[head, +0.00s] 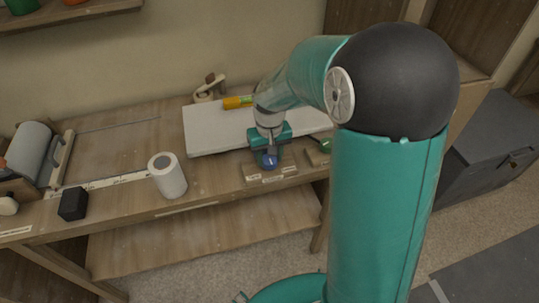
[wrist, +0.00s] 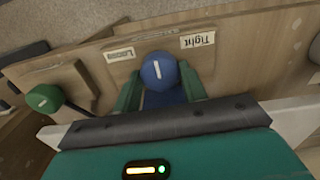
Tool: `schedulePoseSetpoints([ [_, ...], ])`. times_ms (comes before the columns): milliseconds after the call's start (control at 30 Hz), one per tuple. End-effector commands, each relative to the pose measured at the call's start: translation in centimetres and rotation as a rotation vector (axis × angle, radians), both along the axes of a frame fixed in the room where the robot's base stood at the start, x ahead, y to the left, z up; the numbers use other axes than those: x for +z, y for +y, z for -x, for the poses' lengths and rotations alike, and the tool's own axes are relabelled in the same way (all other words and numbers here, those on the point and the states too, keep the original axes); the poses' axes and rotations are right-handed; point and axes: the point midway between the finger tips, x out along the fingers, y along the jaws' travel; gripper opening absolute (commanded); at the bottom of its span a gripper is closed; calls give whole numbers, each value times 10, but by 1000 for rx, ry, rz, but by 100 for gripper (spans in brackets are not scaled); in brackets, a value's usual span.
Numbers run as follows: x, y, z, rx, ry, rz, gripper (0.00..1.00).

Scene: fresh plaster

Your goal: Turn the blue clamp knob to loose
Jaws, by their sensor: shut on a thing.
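The blue clamp knob (wrist: 158,72) is round, with a white line on its face. In the wrist view the line stands nearly upright, between a "Loose" label (wrist: 120,54) at left and an upside-down "Tight" label (wrist: 197,40) at right. My gripper (wrist: 160,80) has a green finger on each side of the knob and is shut on it. In the head view my gripper (head: 269,149) reaches down to the blue knob (head: 269,160) at the bench's front edge. Part of the knob's base is hidden by the gripper.
A green knob (wrist: 44,98) sits on a neighbouring wooden plate, close beside my gripper. A pale board (head: 205,128) lies on the bench behind, with an orange-yellow object (head: 238,102) on it. A white roll (head: 167,176) and black block (head: 73,204) stand to the left.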

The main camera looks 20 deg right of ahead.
Motion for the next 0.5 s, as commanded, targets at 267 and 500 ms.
schedulePoseSetpoints([
  [267,-1,-2,-1,260,-4,2,19],
  [500,-1,-2,-1,478,-4,3,19],
])
